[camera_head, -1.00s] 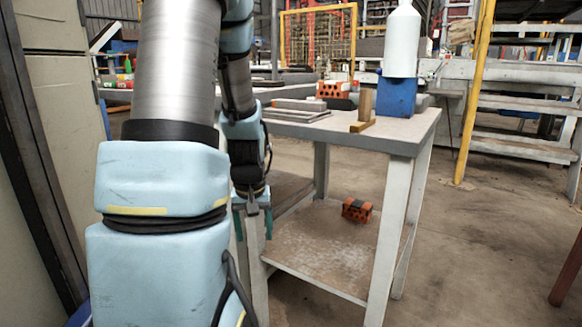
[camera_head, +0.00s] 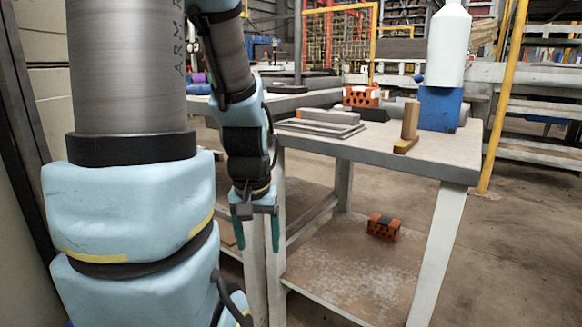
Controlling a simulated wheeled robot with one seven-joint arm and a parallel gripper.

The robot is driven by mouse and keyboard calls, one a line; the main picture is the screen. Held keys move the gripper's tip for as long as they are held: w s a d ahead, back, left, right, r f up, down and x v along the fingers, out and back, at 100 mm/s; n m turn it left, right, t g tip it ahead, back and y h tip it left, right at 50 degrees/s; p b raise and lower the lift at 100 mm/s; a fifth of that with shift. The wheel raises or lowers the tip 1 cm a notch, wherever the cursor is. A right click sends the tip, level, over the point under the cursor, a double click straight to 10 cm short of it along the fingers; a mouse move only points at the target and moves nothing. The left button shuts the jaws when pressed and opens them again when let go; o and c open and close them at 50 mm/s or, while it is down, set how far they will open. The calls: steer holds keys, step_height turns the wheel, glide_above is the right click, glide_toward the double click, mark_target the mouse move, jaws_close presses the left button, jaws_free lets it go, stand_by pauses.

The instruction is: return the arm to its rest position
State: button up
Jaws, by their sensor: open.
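My gripper (camera_head: 256,234) points down in front of the left front leg of the white table (camera_head: 455,158). Its two green fingers are apart, with nothing between them. My arm comes down from the top of the view, its thick grey and light blue links filling the left side. An orange hollow brick (camera_head: 383,228) with a dark band over it lies on the table's lower shelf (camera_head: 345,262), to the right of my gripper and apart from it.
On the tabletop are another orange hollow brick (camera_head: 362,96), flat grey slabs (camera_head: 322,124), a brown wooden block (camera_head: 410,120) and a blue block (camera_head: 439,108) bearing a white bottle (camera_head: 449,45). A yellow post (camera_head: 503,100) stands behind. Floor (camera_head: 520,240) at right is clear.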

step_height(320, 180, up, 33)
steer(key=p, duration=3.2)
